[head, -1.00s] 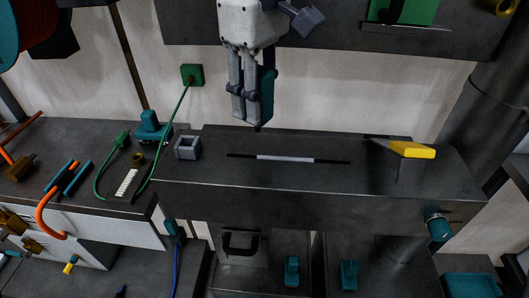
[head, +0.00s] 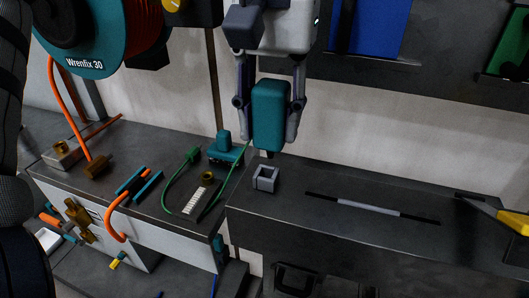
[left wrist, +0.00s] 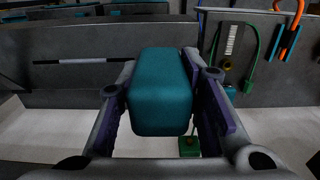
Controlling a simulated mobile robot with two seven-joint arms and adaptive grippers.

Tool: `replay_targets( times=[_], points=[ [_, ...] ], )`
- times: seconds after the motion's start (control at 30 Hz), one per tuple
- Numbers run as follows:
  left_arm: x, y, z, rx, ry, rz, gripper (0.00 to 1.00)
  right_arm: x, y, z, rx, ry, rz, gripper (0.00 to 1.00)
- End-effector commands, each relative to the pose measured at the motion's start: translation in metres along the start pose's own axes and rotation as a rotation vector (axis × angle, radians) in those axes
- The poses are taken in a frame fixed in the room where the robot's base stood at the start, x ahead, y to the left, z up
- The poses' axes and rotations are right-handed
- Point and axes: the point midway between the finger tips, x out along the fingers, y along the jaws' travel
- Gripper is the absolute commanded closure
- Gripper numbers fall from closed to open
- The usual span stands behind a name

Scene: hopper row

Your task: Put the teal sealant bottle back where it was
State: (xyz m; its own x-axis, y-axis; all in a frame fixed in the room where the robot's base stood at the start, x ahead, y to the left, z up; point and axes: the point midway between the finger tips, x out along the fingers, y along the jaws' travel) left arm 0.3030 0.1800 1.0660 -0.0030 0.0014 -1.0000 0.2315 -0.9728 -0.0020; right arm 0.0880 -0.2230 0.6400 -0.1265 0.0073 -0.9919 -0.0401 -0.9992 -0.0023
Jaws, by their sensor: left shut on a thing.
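The teal sealant bottle (head: 270,112) is a rounded block with a dark tip pointing down. My left gripper (head: 269,118) is shut on it, with a finger on each side, and holds it upright in the air in front of the pale wall. In the left wrist view the bottle (left wrist: 160,92) fills the space between the fingers. A small grey square open holder (head: 265,179) stands on the dark bench top, just below the bottle's tip. The tip looks apart from the holder. My right gripper is not in view.
A grey rod (head: 368,207) lies on the dark bench top (head: 320,185). A yellow-handled tool (head: 512,222) is at the far right. A green cable (head: 172,187), a teal block-shaped device (head: 226,147) and orange tubing (head: 115,222) occupy the left bench. A large teal reel (head: 85,40) hangs upper left.

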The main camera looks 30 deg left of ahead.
Motion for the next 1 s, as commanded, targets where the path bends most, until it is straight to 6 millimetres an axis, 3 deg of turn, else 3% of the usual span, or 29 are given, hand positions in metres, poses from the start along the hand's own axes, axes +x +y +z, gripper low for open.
replay_targets(
  times=[0.1, 0.2, 0.37, 0.53, 1.0],
  points=[
    [0.029, -0.010, -0.021, -0.002, -0.004, 0.000, 0.98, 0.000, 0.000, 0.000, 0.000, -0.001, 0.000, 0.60],
    [0.043, -0.015, -0.033, -0.002, -0.001, 0.000, 0.98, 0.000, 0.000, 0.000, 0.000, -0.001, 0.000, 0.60],
    [0.056, -0.019, -0.043, -0.002, 0.000, 0.001, 0.98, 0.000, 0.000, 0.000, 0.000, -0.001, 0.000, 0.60],
    [0.086, -0.020, -0.046, -0.001, 0.000, 0.000, 0.98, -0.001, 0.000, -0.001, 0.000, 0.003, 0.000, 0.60],
    [0.096, -0.020, -0.046, -0.004, 0.002, 0.002, 0.98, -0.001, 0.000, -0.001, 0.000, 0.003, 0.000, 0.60]
  ],
)
